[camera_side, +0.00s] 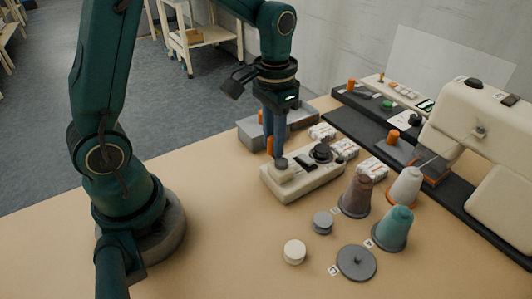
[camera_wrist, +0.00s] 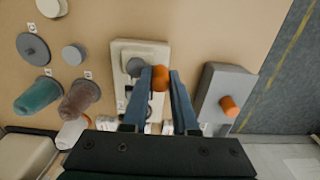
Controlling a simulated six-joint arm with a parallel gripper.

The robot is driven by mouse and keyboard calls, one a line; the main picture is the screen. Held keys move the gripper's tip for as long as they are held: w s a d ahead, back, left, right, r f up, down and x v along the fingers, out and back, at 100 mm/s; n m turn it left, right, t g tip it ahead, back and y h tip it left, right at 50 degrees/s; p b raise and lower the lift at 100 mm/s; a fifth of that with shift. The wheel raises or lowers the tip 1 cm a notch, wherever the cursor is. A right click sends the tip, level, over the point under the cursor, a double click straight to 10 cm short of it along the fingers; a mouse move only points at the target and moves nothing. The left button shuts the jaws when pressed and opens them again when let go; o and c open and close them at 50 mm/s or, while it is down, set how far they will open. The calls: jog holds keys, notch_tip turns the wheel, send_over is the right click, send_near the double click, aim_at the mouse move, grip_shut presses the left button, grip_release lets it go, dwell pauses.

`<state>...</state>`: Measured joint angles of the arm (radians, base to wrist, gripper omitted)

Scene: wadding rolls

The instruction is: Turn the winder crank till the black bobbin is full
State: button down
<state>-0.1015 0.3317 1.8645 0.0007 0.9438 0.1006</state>
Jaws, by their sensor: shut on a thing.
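The winder is a cream box (camera_side: 303,188) on the table, also in the wrist view (camera_wrist: 124,50). A grey round hub (camera_side: 282,164) sits at its near-left end and shows in the wrist view (camera_wrist: 135,67). The black bobbin (camera_side: 321,151) appears as a dark round piece at the winder's other end; how much thread it carries is too small to tell. My gripper (camera_side: 275,150) points down at the hub end. In the wrist view its blue fingers (camera_wrist: 161,80) are shut on the orange crank knob (camera_wrist: 160,73), beside the hub. The crank arm is mostly hidden.
A grey box (camera_wrist: 215,85) with an orange peg stands close beside the winder. Brown (camera_side: 356,197), white (camera_side: 404,188) and teal (camera_side: 393,229) thread cones stand at right. A grey disc (camera_side: 357,263) and small round pieces lie in front. A cream sewing machine (camera_side: 480,125) stands far right.

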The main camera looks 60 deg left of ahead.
jog(key=shift+w+d, duration=0.25)
jog(key=shift+w, duration=0.2)
jog(key=shift+w+d, duration=0.2)
jog(key=shift+w, duration=0.25)
jog(key=shift+w+d, duration=0.45)
jog(key=shift+d, duration=0.4)
jog(key=shift+s+d, duration=0.1)
jog(key=shift+d, duration=0.75)
jog(key=shift+d, duration=0.1)
